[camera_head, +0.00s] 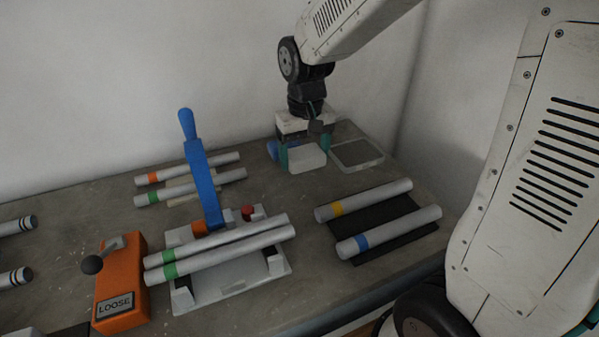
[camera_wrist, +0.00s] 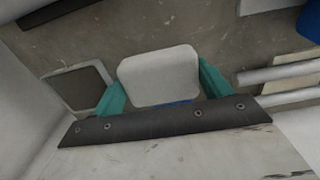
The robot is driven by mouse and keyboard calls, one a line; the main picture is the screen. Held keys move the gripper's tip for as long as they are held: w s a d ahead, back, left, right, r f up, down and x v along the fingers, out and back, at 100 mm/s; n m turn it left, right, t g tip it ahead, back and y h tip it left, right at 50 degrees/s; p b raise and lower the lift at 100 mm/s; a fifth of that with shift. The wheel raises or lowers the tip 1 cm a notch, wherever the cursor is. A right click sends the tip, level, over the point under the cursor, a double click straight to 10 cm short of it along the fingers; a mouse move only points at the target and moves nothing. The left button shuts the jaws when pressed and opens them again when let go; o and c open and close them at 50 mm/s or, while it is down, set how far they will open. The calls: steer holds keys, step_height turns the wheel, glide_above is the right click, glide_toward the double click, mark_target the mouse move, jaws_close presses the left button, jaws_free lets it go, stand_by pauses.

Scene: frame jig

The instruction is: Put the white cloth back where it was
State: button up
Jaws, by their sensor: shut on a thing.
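The white cloth (camera_head: 307,158) looks like a pale block with rounded corners. My gripper (camera_head: 304,153) is shut on it at the back right of the bench, with a teal finger on each side. In the wrist view the cloth (camera_wrist: 158,72) fills the space between the teal fingers of my gripper (camera_wrist: 163,82). I cannot tell whether the cloth touches the bench. A shallow grey tray with a pale rim (camera_head: 378,160) lies just right of the cloth and looks empty. It also shows left of the cloth in the wrist view (camera_wrist: 104,73).
A blue object (camera_head: 271,149) is partly hidden behind my gripper. Two tubes with yellow and blue bands lie on a black mat (camera_head: 378,222) in front. A jig with a blue lever (camera_head: 204,182) holds green-banded tubes. An orange box marked LOOSE (camera_head: 121,280) stands at left.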

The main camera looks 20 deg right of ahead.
mark_target(304, 182)
steer(key=shift+f, duration=2.45)
steer(key=shift+f, duration=0.1)
steer(key=o, duration=1)
steer(key=shift+c, duration=0.2)
step_height(304, 182, up, 12)
steer(key=shift+r, duration=0.1)
steer(key=shift+s+r, duration=0.2)
steer(key=shift+s, duration=0.2)
steer(key=s+d+r, duration=0.1)
steer(key=s, duration=0.9)
steer(key=s+d+r+t, duration=0.1)
steer(key=s+d, duration=0.1)
steer(key=s, duration=0.9)
steer(key=shift+s, duration=0.15)
